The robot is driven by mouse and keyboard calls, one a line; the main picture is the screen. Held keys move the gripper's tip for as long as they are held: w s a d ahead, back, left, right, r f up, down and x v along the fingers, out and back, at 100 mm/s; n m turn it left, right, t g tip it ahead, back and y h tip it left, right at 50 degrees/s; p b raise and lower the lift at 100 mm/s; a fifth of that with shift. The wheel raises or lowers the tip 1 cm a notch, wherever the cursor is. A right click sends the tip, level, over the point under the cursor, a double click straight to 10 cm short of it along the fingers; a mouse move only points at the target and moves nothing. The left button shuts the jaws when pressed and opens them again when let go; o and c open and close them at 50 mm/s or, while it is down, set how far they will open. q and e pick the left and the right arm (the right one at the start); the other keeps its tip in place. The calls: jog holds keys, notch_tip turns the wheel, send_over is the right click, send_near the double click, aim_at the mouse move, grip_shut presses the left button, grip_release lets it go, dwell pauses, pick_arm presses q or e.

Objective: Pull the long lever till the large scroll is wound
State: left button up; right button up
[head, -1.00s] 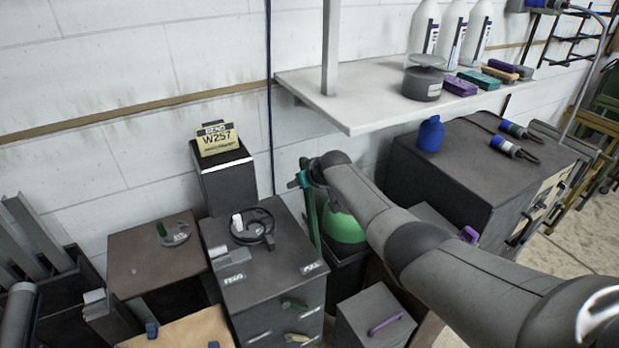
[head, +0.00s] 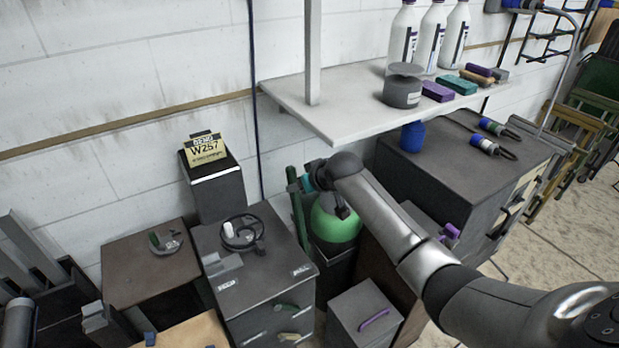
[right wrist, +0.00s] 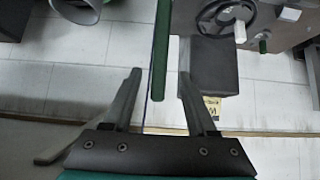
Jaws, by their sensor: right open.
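The long lever is a thin green upright bar (head: 298,214) beside the dark cabinet in the head view. In the right wrist view the green bar (right wrist: 161,45) comes down from the top edge, with its end between my fingers. My right gripper (right wrist: 160,74) is open, with a finger on each side of the bar and visible gaps. In the head view the teal and dark right gripper (head: 303,183) is at the bar's upper part, partly hidden by its wrist. I cannot make out a large scroll.
A dark cabinet (head: 262,287) with a black handwheel (head: 241,231) stands left of the lever. A green rounded tank (head: 335,222) is close to its right. A white shelf (head: 345,122) with bottles juts out above. A black box labelled W257 (head: 216,190) stands behind.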

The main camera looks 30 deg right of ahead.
jog(key=shift+p+v, duration=0.35)
jog(key=shift+v, duration=2.05)
jog(key=shift+f, duration=0.1)
jog(key=s+a+f+n+g, duration=0.1)
jog(key=s+a+f, duration=0.4)
jog(key=s, duration=0.2)
jog(key=s+a+f+g, duration=0.1)
jog(key=s+a+g, duration=0.15)
jog(key=s, duration=1.05)
jog(key=s+a+f+g, duration=0.2)
jog(key=s+a, duration=0.1)
jog(key=s, duration=1.1)
notch_tip(320, 180, down, 28)
jog(key=s+g+b, duration=0.2)
jog(key=b, duration=0.5)
jog(key=s+d+f+b, duration=0.1)
jog(key=s+f+b, duration=0.2)
jog(key=s+f, duration=0.4)
jog(key=s+d+f+b, duration=0.1)
jog(key=s+f+b, duration=0.2)
jog(key=s+f, duration=0.5)
notch_tip(320, 180, down, 6)
jog(key=shift+d+r+n+g+h, duration=0.2)
jog(key=shift+n+g+h, duration=0.1)
jog(key=shift+g, duration=0.15)
